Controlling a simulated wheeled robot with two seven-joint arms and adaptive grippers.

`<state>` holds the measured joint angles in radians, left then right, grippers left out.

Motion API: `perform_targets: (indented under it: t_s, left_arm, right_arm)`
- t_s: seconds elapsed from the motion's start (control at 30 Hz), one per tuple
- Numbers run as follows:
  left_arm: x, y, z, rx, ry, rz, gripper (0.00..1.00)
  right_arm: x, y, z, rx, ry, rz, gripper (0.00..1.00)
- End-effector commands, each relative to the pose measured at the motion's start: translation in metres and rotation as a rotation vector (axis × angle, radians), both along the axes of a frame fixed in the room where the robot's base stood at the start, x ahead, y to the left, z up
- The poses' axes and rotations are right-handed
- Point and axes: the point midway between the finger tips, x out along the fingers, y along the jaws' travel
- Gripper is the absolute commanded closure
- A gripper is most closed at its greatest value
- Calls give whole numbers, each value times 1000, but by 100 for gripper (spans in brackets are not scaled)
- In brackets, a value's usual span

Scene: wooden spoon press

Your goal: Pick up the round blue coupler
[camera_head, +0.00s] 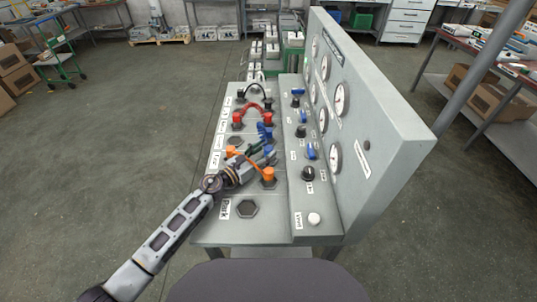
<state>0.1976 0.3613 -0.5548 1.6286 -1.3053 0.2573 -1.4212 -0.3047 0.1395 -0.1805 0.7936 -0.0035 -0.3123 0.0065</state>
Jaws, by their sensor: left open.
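The blue coupler (264,131) stands on the bench's sloped panel, between a red coupler behind it and an orange one in front. My left gripper (268,158) is open, low over the panel just in front of the blue coupler. It partly covers the sockets and hoses there. I cannot tell whether its fingers touch anything. My right gripper is not in view.
A red hose with couplers (250,109) lies behind, and an orange coupler (268,174) is close to my left gripper. The upright gauge board (385,125) stands along the right, with blue-handled valves at its foot. An empty "Park" socket (247,208) is in front.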

Motion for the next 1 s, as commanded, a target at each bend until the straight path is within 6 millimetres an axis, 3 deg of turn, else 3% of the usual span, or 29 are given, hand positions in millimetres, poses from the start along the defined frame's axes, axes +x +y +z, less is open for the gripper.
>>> perform_targets:
  t_s: [0.3,0.8,1.0]
  left_arm:
    - [18,-17,0,0,0,1,44]
    - [18,-18,0,1,-1,0,44]
    - [18,-18,0,1,-1,0,67]
  right_arm:
    - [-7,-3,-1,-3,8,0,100]
    - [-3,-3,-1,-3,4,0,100]
    - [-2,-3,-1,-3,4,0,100]
